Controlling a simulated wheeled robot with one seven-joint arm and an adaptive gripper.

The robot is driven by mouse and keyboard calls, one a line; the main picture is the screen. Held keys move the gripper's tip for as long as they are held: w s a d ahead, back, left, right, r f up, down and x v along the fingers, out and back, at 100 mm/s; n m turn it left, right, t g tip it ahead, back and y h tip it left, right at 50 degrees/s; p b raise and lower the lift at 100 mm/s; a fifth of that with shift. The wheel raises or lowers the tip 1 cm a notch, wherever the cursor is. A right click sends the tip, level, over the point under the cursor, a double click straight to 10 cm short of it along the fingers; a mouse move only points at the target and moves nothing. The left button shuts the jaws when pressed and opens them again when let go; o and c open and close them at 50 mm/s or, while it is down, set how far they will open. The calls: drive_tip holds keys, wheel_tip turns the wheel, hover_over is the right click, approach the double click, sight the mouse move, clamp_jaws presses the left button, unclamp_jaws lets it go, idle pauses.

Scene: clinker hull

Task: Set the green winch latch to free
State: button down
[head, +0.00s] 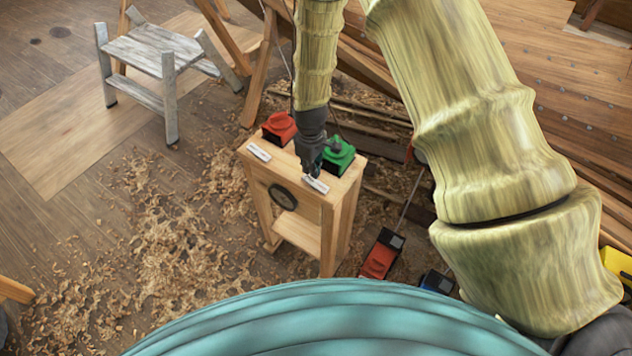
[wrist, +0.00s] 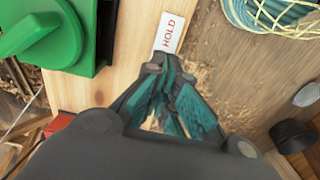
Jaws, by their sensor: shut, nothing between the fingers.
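The green winch latch (head: 338,157) sits on the right side of the top of a small wooden stand (head: 335,205). In the wrist view the green latch (wrist: 60,35) is at the upper left, a block with a raised bar-like handle (wrist: 30,34) lying at a slant. My gripper (head: 315,172) points down at the stand's top beside the latch, near that label. In the wrist view my fingers (wrist: 166,68) are together and empty; I cannot tell whether they touch the wood.
A red latch (head: 279,128) with its own white label (head: 259,152) is on the stand's left side. A round dark dial (head: 283,197) is on the front. A grey step stool (head: 150,50), wood shavings and a red-black box (head: 382,254) are on the floor. Hull planks rise at right.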

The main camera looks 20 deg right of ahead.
sight(312, 179)
drive_tip(key=shift+f+b, duration=0.95)
drive_tip(key=shift+f, duration=0.8)
idle(1.4)
drive_tip(key=shift+r, duration=0.15)
drive_tip(key=shift+r+p, duration=2.15)
drive_tip(key=shift+r, duration=1.2)
drive_tip(key=s+d+f+m, duration=0.1)
drive_tip(key=s+f+m, duration=0.1)
drive_tip(key=s+f, duration=0.45)
drive_tip(key=s+d+f+m, duration=0.1)
drive_tip(key=s+f, duration=0.3)
drive_tip(key=s, duration=0.6)
drive_tip(key=s+d+f+m, duration=0.1)
drive_tip(key=s+f+m, duration=0.15)
drive_tip(key=s, duration=0.75)
drive_tip(key=s+d+f+m, duration=0.1)
drive_tip(key=s+m, duration=0.2)
drive_tip(key=s, duration=0.7)
wheel_tip(312, 179, down, 9)
drive_tip(key=b, duration=1)
drive_tip(key=shift+a+f, duration=0.15)
drive_tip(key=shift+a, duration=0.1)
drive_tip(key=shift+n, duration=0.25)
